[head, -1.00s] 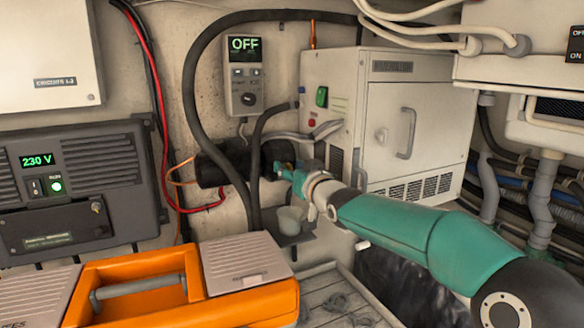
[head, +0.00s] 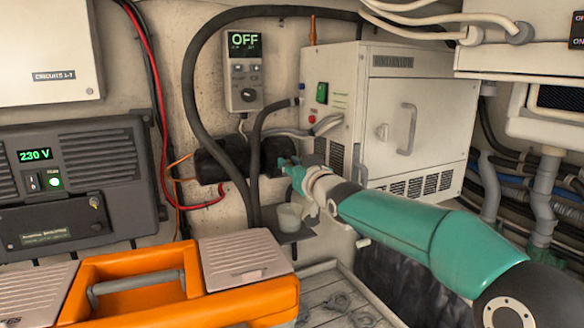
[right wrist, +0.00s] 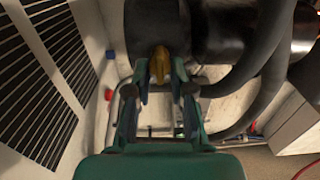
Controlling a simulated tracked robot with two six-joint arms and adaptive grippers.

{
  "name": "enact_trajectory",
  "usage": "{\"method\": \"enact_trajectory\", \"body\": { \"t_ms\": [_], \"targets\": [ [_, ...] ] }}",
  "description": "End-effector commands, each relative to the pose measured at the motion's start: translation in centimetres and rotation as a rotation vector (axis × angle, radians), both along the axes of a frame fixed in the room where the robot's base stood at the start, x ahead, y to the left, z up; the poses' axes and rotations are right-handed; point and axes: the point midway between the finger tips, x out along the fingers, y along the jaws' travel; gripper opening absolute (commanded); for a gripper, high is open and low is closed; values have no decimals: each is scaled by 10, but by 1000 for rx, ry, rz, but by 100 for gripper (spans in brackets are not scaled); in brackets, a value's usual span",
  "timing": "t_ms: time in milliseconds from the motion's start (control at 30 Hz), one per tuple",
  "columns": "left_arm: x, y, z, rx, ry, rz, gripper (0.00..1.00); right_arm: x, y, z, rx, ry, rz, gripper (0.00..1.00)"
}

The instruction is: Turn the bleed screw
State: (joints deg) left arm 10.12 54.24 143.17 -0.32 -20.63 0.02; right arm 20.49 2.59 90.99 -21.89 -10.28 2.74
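The bleed screw (right wrist: 159,64) is a small brass-coloured piece on the underside or face of a black cylinder (right wrist: 157,25) in the right wrist view. My right gripper (right wrist: 160,72) has its two fingertips on either side of the screw and looks closed on it. In the head view my right gripper (head: 287,168) reaches the right end of the black cylinder (head: 220,160) on the wall, and the screw is hidden there. My left gripper is not in view.
A pale cup (head: 290,217) stands on a small shelf below my right gripper. Dark hoses (head: 189,100) loop beside the cylinder. A white cabinet (head: 395,125) stands close on the right. An orange toolbox (head: 240,307) fills the front left. A wall controller (head: 244,72) reads OFF.

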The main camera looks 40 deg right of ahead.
Motion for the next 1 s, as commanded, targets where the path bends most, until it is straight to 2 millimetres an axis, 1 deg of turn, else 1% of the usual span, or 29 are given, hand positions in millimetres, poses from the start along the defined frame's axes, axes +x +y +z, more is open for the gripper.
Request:
{"method": "enact_trajectory", "body": {
  "t_ms": [33,100,133,433,567,667,767,1000],
  "targets": [
    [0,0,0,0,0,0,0,0,0,0,0,1,0,32],
    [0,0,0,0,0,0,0,0,0,0,0,1,0,43],
    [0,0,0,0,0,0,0,0,0,0,1,1,0,47],
    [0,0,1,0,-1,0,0,0,0,0,1,0,0,47],
    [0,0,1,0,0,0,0,-7,2,1,1,-1,0,47],
    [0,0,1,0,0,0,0,-19,6,1,1,-1,0,47],
    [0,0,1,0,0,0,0,-37,11,1,0,-2,-1,47],
    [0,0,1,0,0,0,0,-84,26,0,-1,-2,-2,47]
  ]
}}
